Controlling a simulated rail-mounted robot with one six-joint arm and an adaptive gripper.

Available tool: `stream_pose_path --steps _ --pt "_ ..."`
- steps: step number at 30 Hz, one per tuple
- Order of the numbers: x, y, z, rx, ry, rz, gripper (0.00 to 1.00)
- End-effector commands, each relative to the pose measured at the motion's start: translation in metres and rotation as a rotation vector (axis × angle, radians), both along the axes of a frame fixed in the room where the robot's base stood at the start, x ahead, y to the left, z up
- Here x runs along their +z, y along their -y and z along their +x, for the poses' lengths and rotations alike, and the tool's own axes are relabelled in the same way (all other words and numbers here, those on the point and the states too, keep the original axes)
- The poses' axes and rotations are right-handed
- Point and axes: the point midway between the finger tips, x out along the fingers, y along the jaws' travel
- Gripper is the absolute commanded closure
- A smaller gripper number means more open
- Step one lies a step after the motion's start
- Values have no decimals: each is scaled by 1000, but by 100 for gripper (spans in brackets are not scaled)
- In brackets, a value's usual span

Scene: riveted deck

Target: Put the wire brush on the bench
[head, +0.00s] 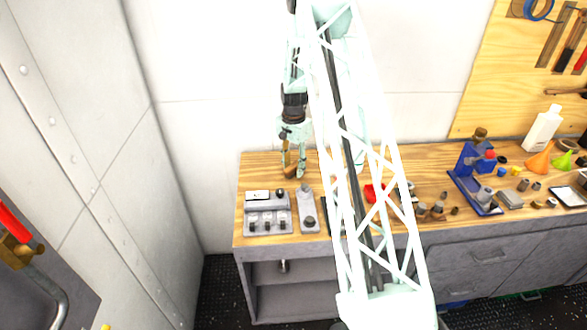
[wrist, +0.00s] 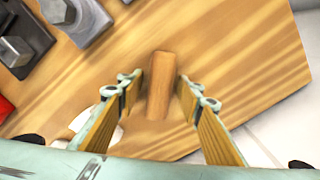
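A plain wooden piece (wrist: 159,85), which looks like the wire brush's handle or back, is on the wooden bench (wrist: 235,75) in the wrist view. No bristles show. My gripper (wrist: 158,82) is open, with one finger on each side of the wooden piece and a visible gap on both sides. In the head view my gripper (head: 294,174) is low over the left part of the bench (head: 258,170), near its back edge. The brush cannot be made out clearly there.
A grey switch box (head: 267,222) and a grey unit with a knob (head: 308,210) stand in front of my gripper. A red item (head: 370,193) is partly behind my arm. A blue vise-like tool (head: 472,180), bottles and small parts crowd the right side.

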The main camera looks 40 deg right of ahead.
Motion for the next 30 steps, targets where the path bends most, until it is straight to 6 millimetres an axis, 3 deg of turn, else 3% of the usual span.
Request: stream_pose_path --steps 14,20,30 --pt "8 0 0 0 1 -1 67" --pt "25 0 0 0 1 -1 67" --pt "72 0 1 0 2 -2 67"
